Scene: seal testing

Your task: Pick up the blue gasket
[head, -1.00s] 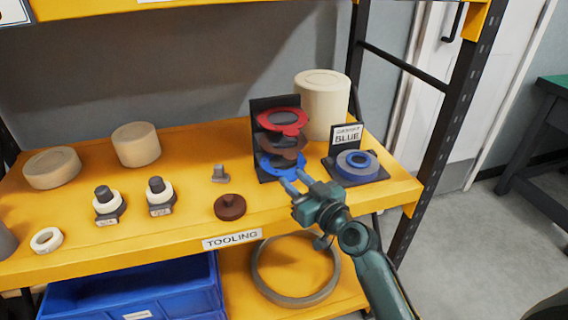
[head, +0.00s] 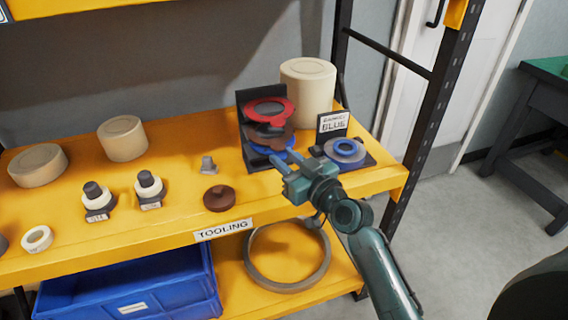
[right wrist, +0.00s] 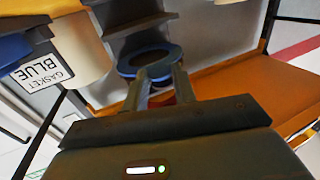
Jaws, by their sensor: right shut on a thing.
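The blue gasket (head: 292,143) is a flat ring at the lowest level of a dark upright rack, partly hidden in the head view by the brown gasket above it. My right gripper (head: 277,160) reaches in from the front right with its fingertips at the blue gasket's front edge. In the right wrist view the blue gasket (right wrist: 128,66) lies at the tips of the two fingers (right wrist: 158,84), which are shut on its near rim. Whether it still touches the rack is unclear. My left gripper is out of view.
A red gasket (head: 287,108) and a brown gasket (head: 252,131) sit above it on the rack (head: 243,104). To the right stand a "GASKET BLUE" sign (head: 334,121) and a grey-and-blue ring (head: 345,149) on a dark base. A cream cylinder (head: 308,88) stands behind.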

